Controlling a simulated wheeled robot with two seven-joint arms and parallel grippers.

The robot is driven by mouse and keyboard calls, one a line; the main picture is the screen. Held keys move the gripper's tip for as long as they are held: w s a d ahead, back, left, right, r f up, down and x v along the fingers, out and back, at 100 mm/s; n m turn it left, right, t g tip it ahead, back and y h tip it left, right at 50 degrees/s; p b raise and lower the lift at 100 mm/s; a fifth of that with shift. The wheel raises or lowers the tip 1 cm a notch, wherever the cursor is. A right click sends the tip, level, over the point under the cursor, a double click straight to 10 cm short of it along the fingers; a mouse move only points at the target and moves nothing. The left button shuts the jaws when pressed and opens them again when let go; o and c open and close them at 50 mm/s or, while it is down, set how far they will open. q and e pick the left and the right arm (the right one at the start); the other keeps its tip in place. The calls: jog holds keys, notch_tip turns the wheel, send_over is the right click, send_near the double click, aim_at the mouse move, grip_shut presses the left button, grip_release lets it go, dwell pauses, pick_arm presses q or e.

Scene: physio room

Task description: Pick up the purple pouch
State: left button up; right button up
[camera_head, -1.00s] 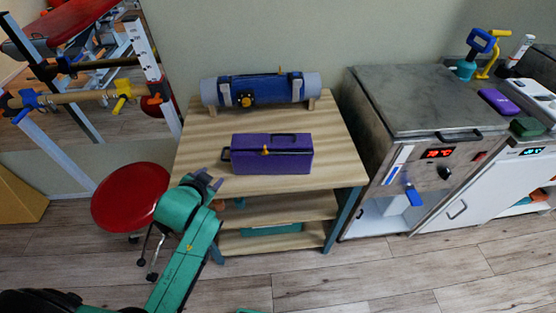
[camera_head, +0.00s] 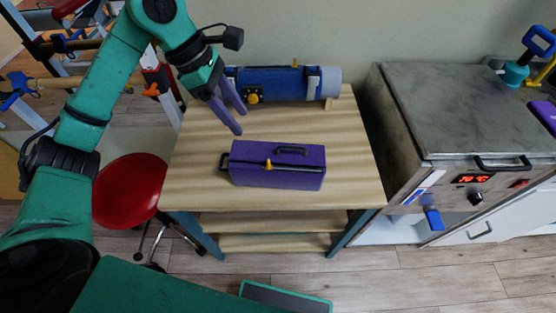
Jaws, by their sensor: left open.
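The purple pouch (camera_head: 277,165) is boxy, with a black top handle, a dark side loop at its left end and a yellow pull at the front. It lies on the wooden table (camera_head: 350,150), near the middle. My left gripper (camera_head: 240,122) is open and empty, pointing down above the table. In the picture its fingertips are just above and left of the pouch's top-left corner, apart from it. My right gripper does not show.
A blue and grey roll (camera_head: 278,84) rests on wooden supports at the table's back, close behind my left gripper. A red stool (camera_head: 130,190) stands left. A metal-topped unit (camera_head: 440,105) stands right. Another purple item (camera_head: 545,114) is at the right edge.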

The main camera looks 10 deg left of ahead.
aim_at(268, 160)
pick_arm(q)
jog(key=p+x, duration=0.1)
jog(key=x, duration=0.3)
jog(key=p+x, duration=0.1)
jog(key=x, duration=0.4)
jog(key=s+p+x, duration=0.1)
jog(key=x, duration=0.4)
jog(key=shift+d+p, duration=0.1)
jog(key=shift+p, duration=0.3)
grip_shut()
dwell(0.4)
